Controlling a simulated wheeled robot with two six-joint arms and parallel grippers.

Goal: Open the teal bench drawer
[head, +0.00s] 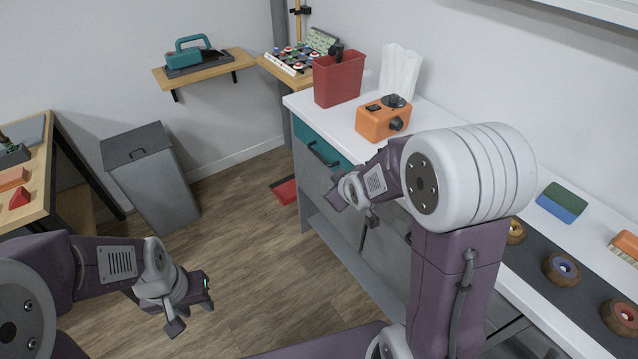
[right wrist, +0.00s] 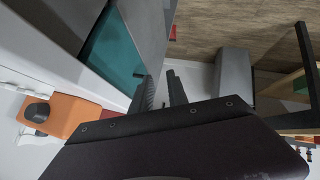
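The teal drawer (head: 308,137) sits under the white worktop of the bench at the back right. It looks closed, its front flush with the bench. A dark bar handle (head: 323,156) runs across it; my right arm hides its right end. In the right wrist view the teal front (right wrist: 115,55) lies left of the fingers. My right gripper (right wrist: 160,92) has its two dark fingers apart with nothing between them. It is in front of the bench, near the drawer, apparently not holding the handle. My left gripper (head: 191,307) is open and empty above the floor, far from the drawer.
On the worktop stand a red bin (head: 339,80), an orange box with knobs (head: 383,120) and a white vase-like holder (head: 400,72). A grey bin (head: 153,180) stands on the floor at left. A red tray (head: 284,190) lies by the bench. The middle floor is clear.

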